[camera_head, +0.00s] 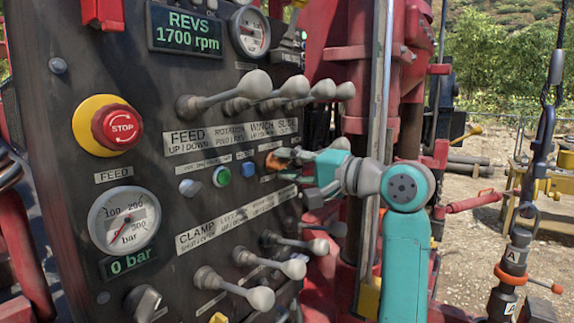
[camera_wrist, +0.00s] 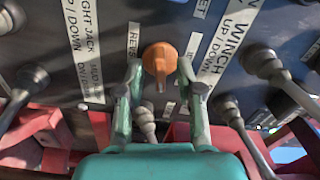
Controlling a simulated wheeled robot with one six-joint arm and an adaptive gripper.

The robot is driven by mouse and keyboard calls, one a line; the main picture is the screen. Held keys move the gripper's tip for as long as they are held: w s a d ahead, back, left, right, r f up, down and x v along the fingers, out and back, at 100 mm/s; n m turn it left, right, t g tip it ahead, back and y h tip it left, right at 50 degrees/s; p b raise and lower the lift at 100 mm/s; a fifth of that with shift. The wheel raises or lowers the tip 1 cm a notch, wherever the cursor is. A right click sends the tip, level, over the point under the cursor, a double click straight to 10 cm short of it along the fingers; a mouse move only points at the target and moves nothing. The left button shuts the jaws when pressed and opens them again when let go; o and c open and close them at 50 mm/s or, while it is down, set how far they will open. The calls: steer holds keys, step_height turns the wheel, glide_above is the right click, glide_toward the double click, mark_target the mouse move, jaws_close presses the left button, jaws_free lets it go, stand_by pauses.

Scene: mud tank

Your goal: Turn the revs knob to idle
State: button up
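The orange revs knob (camera_wrist: 160,62) is on the dark control panel. It has a narrow tab that points down in the wrist view, beside a partly hidden label starting "REV" (camera_wrist: 133,42). The knob also shows in the head view (camera_head: 273,162), partly behind my fingers. My gripper (camera_wrist: 160,68) is open, with one finger on each side of the knob; I cannot tell whether either finger touches it. In the head view my gripper (camera_head: 287,163) reaches the panel from the right. The revs display (camera_head: 190,32) reads 1700 rpm.
Grey-knobbed levers stand out above (camera_head: 295,87) and below (camera_head: 292,268) my gripper. A red stop button (camera_head: 118,127), a green button (camera_head: 222,176) and a blue button (camera_head: 248,169) are to the left. A red mast (camera_head: 350,70) stands close behind my arm.

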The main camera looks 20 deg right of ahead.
steer(key=shift+w+a, duration=0.2)
jaws_close()
steer(key=shift+n, duration=0.3)
steer(key=n, duration=0.3)
steer(key=shift+n, duration=0.3)
steer(key=n, duration=0.3)
steer(key=shift+n, duration=0.4)
steer(key=n, duration=0.3)
steer(key=shift+n, duration=2)
